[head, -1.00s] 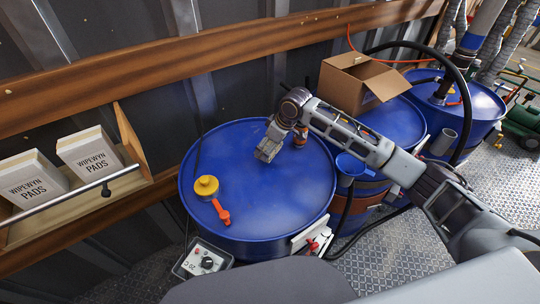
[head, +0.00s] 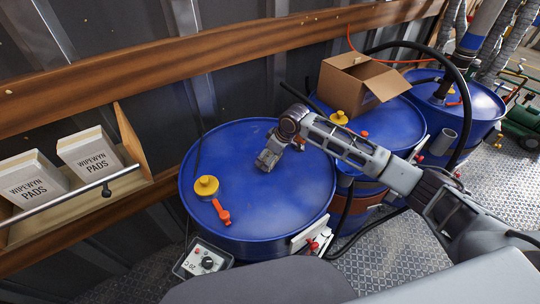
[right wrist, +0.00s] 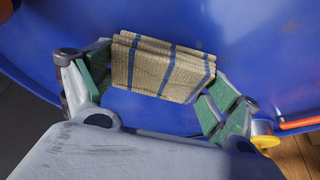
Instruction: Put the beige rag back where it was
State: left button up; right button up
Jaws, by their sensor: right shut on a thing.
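The beige rag (right wrist: 163,68) is folded and has dark blue stripes. In the right wrist view it sits between the green-padded fingers of my right gripper (right wrist: 165,88), which is shut on it. In the head view my right gripper (head: 268,160) is over the far middle of the nearest blue drum's lid (head: 262,205). The rag cannot be made out there, and I cannot tell whether it touches the lid. My left gripper is not in view.
A yellow cap (head: 206,186) and a red-orange valve handle (head: 221,211) stick up on the near drum's left side. An open cardboard box (head: 352,84) stands on the second drum. A shelf (head: 105,181) with white boxes of pads is at left. The lid's right front is clear.

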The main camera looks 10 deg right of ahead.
jog(key=o, duration=0.8)
jog(key=shift+c, duration=0.2)
jog(key=shift+r, duration=0.1)
jog(key=v, duration=1.2)
